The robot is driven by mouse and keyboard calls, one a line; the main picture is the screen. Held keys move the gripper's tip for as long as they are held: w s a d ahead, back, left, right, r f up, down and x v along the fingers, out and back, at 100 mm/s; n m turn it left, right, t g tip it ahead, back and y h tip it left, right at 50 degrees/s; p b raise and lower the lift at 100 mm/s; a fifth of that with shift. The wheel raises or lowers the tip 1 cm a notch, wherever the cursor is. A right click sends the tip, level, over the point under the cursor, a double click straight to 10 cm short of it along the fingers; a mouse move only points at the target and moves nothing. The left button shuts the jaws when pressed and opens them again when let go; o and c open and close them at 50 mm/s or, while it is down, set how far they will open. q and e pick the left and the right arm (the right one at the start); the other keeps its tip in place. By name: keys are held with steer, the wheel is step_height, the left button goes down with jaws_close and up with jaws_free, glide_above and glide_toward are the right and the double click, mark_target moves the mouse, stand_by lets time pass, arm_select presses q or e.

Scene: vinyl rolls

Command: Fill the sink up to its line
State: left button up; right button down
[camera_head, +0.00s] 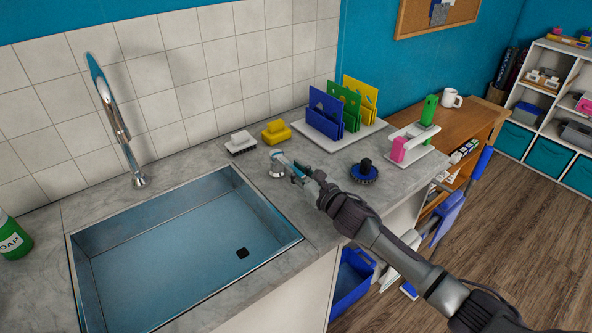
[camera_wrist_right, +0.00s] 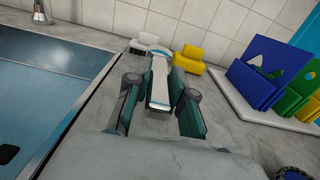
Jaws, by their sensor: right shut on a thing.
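The sink (camera_head: 285,243) is a wide blue-grey basin set in the counter at the left, with a small dark patch (camera_head: 242,253) on its floor. I cannot make out a fill line or tell whether water is in it. A tall curved chrome tap (camera_head: 118,125) stands behind the sink; no stream shows from it. My left gripper is not in view.
A white brush (camera_head: 241,143) and a yellow block-like item (camera_head: 276,131) sit behind the lever. A rack with coloured boards (camera_head: 335,110) and a round dark-blue brush (camera_head: 364,171) are to the right. A green soap bottle (camera_head: 13,238) stands at the left edge.

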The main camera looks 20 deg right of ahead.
steer(key=shift+w+d+n+g+y, duration=0.25)
steer(key=shift+d+n+g+y, duration=0.45)
steer(key=shift+y, duration=0.4)
steer(key=shift+a+r, duration=0.1)
steer(key=shift+a, duration=0.05)
steer(key=c, duration=1)
jaws_free()
steer(key=shift+s+d, duration=0.25)
steer(key=shift+s, duration=0.2)
steer(key=v, duration=1.1)
